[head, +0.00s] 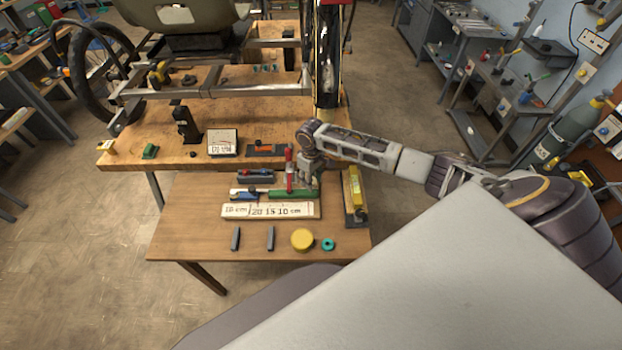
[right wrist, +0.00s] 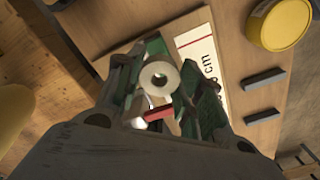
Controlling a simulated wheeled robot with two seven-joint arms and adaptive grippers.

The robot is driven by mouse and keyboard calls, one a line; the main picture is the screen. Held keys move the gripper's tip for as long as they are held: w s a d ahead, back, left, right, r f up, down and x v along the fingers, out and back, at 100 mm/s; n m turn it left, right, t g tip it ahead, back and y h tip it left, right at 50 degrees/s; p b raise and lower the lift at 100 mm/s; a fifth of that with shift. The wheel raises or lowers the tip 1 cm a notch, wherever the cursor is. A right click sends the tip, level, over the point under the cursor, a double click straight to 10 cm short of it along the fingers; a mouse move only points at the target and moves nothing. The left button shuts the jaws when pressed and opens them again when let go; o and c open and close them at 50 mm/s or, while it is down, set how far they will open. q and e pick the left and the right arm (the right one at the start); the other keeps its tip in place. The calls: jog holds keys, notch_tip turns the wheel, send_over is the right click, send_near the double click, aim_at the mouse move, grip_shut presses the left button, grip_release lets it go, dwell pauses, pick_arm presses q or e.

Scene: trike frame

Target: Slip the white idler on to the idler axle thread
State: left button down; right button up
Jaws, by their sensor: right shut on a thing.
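In the right wrist view the white idler (right wrist: 160,76) is a small pale ring with a dark centre hole, seen nearly face-on. It sits between the fingertips of my right gripper (right wrist: 163,92), which is shut on it. In the head view my right gripper (head: 308,182) points down over the back right of the small wooden table, beside an upright red part (head: 289,170). The idler is too small or hidden there to make out. I cannot pick out the idler axle thread in either view. My left gripper is not in view.
The trike frame (head: 215,92) stands on the larger bench (head: 130,145) behind.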

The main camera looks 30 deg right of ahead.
jog(key=shift+f+b, duration=1.15)
jog(key=shift+f, duration=1.55)
dwell(1.0)
jog(key=o, duration=1)
notch_tip(320, 180, up, 12)
dwell(0.4)
jog(key=shift+f, duration=0.1)
dwell(0.9)
